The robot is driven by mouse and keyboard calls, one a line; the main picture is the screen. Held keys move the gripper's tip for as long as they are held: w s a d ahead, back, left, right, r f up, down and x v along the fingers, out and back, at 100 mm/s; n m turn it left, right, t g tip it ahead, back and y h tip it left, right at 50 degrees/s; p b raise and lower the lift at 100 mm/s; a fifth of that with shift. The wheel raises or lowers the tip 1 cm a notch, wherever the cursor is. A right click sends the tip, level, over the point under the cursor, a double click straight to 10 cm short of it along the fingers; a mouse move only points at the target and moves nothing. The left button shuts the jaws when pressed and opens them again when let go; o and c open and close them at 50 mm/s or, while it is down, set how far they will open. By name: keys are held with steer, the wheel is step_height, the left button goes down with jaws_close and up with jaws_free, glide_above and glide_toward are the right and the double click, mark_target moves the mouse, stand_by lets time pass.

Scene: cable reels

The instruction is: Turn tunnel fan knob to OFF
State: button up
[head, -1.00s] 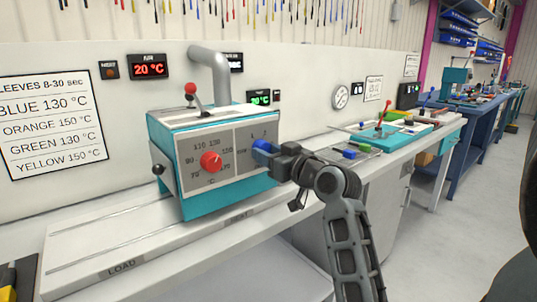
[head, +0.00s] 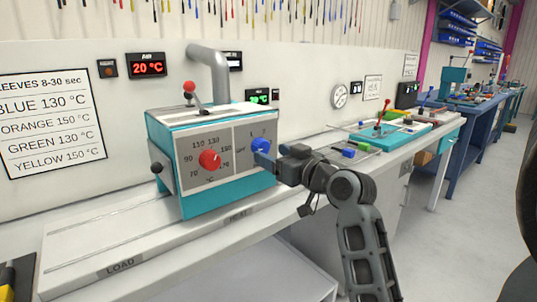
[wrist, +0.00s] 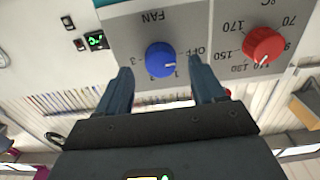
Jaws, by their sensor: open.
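The blue fan knob (head: 259,145) is on the right part of the grey front panel of the teal tunnel heater (head: 226,203). In the wrist view, which is upside down, the blue knob (wrist: 160,60) sits under the word FAN. Its white mark points right and slightly down, near the 1 and OFF labels; the exact setting is hard to tell. My gripper (head: 264,160) is open and close to the panel, just below the knob in the head view. In the wrist view its fingers (wrist: 160,66) appear on either side of the knob, with gaps; contact is not visible.
A red temperature knob (head: 210,160) is beside the fan knob on the same panel. A red-tipped lever (head: 189,88) stands on top of the heater.

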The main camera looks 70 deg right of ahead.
steer(key=v, duration=0.4)
steer(key=shift+s+a, duration=0.15)
steer(key=shift+s, duration=0.15)
steer(key=s+a+f+n+y, duration=0.1)
steer(key=a+f+n+y, duration=0.15)
steer(key=a+f, duration=1.3)
steer(key=s+a+n+y, duration=0.2)
steer(key=s+a+y, duration=0.1)
steer(key=s+a, duration=0.4)
steer(key=s+a+n+y+p, duration=0.1)
steer(key=s+a+y, duration=0.2)
steer(key=s+a, duration=0.4)
steer(key=a, duration=0.5)
steer(key=shift+s+a+n+g+y, duration=0.3)
steer(key=shift+a+n+y, duration=0.05)
steer(key=shift+a, duration=0.05)
